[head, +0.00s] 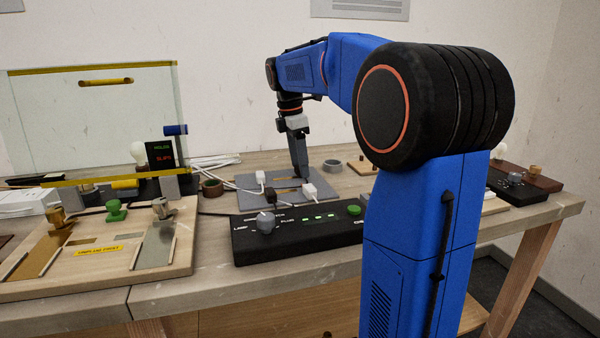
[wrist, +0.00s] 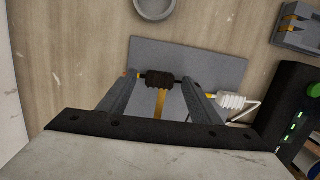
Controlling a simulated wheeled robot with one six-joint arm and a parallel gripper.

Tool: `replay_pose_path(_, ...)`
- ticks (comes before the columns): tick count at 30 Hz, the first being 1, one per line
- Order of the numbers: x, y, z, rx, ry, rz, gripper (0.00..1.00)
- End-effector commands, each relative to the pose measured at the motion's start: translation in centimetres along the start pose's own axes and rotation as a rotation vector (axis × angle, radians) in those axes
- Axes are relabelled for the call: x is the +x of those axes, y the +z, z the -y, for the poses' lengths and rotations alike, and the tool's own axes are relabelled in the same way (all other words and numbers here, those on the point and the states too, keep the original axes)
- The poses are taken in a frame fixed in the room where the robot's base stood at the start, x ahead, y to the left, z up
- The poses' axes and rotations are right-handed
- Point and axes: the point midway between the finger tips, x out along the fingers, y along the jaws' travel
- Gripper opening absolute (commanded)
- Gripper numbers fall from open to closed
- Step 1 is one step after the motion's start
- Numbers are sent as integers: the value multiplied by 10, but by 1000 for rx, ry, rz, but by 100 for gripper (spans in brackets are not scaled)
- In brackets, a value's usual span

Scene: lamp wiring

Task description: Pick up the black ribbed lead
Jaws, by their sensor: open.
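The black ribbed lead (wrist: 158,78) lies on a grey mat (wrist: 220,66), between the two fingertips of my gripper (wrist: 157,77). A yellow strip (wrist: 160,102) runs from it towards my palm. Gaps at its sides are too small to judge contact. In the head view my gripper (head: 301,172) points down over the mat (head: 245,183), and the lead at its tips cannot be made out. A white ribbed lead (wrist: 231,101) lies just outside the right finger in the wrist view.
A black control box (head: 300,236) with a green button stands in front of the mat. White plugs (head: 260,177) and a dark plug (head: 268,194) lie on the mat's left side.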

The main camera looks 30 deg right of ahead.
Motion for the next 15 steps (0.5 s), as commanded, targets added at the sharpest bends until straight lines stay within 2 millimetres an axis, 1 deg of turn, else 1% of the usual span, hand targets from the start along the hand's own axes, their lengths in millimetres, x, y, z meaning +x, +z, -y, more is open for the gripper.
replay_pose_path(3, 0, 0, 0, 0, 0, 0, 58)
replay_pose_path(4, 0, 0, 0, 0, 0, 0, 55)
replay_pose_path(5, 0, 0, 0, 0, 0, 0, 48)
replay_pose_path(6, 0, 0, 0, 0, 0, 0, 39)
replay_pose_path(8, 0, 0, 0, 0, 0, 0, 24)
replay_pose_path(9, 0, 0, 0, 0, 0, 0, 15)
replay_pose_path(15, 0, 0, 0, 0, 0, 0, 14)
